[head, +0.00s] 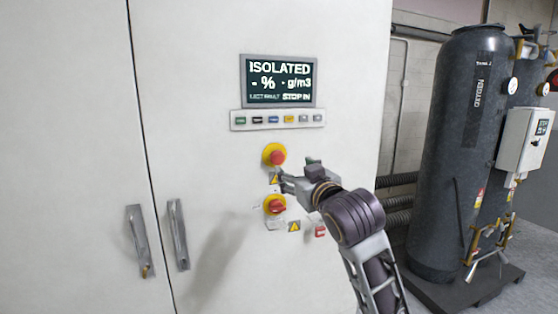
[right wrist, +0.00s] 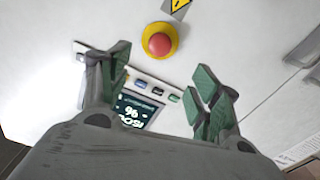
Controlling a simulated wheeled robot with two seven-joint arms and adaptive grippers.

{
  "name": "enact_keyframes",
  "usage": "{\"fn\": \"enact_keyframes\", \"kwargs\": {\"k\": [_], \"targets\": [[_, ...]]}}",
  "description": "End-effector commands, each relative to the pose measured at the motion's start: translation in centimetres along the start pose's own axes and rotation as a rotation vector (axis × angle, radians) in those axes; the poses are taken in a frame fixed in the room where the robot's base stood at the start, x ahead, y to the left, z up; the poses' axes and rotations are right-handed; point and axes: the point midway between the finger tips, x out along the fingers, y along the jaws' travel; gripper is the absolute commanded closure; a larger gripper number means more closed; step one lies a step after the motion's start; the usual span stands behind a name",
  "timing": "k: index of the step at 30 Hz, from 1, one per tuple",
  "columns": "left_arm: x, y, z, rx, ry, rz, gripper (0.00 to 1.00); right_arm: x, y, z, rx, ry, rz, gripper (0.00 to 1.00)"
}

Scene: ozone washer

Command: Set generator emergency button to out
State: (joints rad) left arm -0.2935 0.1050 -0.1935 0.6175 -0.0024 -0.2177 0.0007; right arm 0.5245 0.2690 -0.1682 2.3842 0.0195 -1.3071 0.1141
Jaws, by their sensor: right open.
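The emergency button (head: 277,157) is a red mushroom head on a yellow ring on the white cabinet, below the display (head: 279,81). The display reads "ISOLATED" and "STOP IN". My right gripper (head: 284,181) is in front of the cabinet, just below and right of the button in the head view. In the right wrist view the button (right wrist: 160,42) shows beyond the fingertips, with nothing between the fingers. My right gripper (right wrist: 160,88) is open and apart from the button. A red rotary switch (head: 275,205) on a yellow plate sits below the button. My left gripper is not in view.
A row of small coloured keys (head: 278,119) lies under the display. Two door handles (head: 178,235) stick out at the lower left. A dark tank (head: 462,150) with a white control box (head: 524,140) stands at the right. The cabinet face left of the button is clear.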

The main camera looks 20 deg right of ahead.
Motion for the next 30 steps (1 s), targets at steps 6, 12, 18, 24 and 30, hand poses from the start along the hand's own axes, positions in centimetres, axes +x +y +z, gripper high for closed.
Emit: {"fn": "enact_keyframes", "kwargs": {"k": [6, 12, 18, 24, 30], "targets": [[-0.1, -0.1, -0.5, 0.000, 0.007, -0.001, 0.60, 0.7, 0.0, 0.0, 0.000, -0.001, 0.000, 0.37], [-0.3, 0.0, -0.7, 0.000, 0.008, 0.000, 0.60, 2.3, 0.0, -0.1, 0.000, -0.001, 0.000, 0.37], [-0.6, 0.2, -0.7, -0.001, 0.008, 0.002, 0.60, 4.4, 0.0, -0.1, 0.000, -0.001, 0.000, 0.37], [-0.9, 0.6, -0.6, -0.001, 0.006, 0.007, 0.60, 6.5, 0.0, -0.1, 0.000, -0.001, 0.001, 0.37], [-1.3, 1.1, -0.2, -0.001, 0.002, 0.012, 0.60, 8.5, 0.0, -0.1, 0.000, -0.001, 0.001, 0.37]]}}
